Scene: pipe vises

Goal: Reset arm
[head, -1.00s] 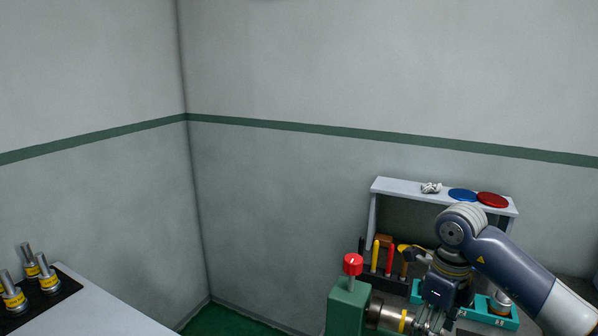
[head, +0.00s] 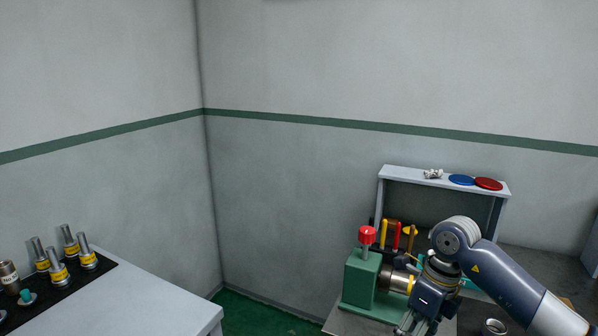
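My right arm comes in from the right side of the head view. Its gripper (head: 412,326) points down at the bottom edge, in front of a green pipe vise (head: 360,278) with a red knob (head: 367,235). A metal pipe piece with a yellow band (head: 398,282) sticks out of the vise to the right, partly hidden behind my gripper. The gripper appears apart from it. The fingertips are small and partly cut off by the frame edge, so I cannot tell whether they are open. My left arm and gripper are not in view.
A shelf (head: 400,172) behind the vise bears a blue disc (head: 462,180), a red disc (head: 489,184) and a small white part. Tools stand beneath it. A white table (head: 160,292) at left holds several yellow-banded fittings on a black mat (head: 98,272). Green floor lies between.

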